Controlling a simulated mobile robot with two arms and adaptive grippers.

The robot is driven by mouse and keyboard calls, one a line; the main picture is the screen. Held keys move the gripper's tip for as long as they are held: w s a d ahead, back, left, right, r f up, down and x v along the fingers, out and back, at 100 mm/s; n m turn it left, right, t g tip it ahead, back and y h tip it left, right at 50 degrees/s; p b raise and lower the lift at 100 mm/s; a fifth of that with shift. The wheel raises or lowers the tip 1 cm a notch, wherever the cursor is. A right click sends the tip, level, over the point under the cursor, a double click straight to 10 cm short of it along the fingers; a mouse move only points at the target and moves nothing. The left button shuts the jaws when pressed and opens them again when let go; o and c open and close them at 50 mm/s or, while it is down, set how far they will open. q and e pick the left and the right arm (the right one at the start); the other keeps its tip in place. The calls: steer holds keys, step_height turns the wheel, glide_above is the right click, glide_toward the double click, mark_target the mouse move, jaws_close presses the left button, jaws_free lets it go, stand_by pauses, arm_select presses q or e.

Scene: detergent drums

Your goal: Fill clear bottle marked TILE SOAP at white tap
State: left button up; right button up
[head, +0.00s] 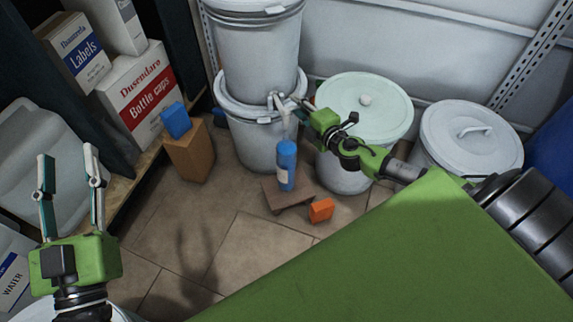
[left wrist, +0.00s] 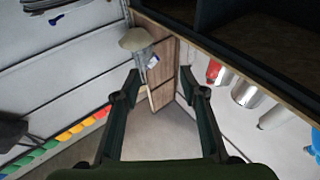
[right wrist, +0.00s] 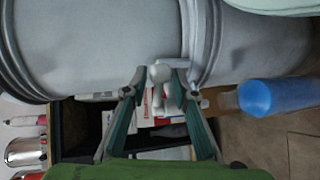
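A white tap (right wrist: 161,100) sticks out from the lower of two stacked white drums (head: 258,140). My right gripper (right wrist: 160,78) has its fingers closed in on either side of the tap's rounded knob. A bottle (head: 287,160) stands upright below the tap on a low brown stand (head: 272,196). It looks blue almost to its top and has a pale label, too small to read. The blue bottle also shows in the right wrist view (right wrist: 275,97). I cannot tell whether liquid is running. My left gripper (head: 67,155) is open and empty, far to the left.
An orange block (head: 321,210) lies beside the stand. A cardboard box (head: 188,152) with a blue item (head: 176,120) on top stands to the left. Lidded drums (head: 365,105) (head: 470,135) stand to the right. Shelf boxes (head: 140,90) are at upper left. Floor in front is clear.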

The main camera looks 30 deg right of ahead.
steer(key=o, duration=0.4)
steer(key=shift+s, duration=0.15)
arm_select(q)
steer(key=shift+w+a+f+g+p, duration=0.15)
steer(key=shift+f+g, duration=0.25)
steer(key=shift+f, duration=0.3)
steer(key=shift+w+d+f+g+p, duration=0.15)
steer(key=shift+f+g, duration=0.25)
steer(key=shift+f, duration=0.25)
arm_select(e)
steer(key=shift+v, duration=1.95)
arm_select(q)
steer(key=shift+a, duration=0.1)
arm_select(e)
steer(key=shift+r, duration=0.1)
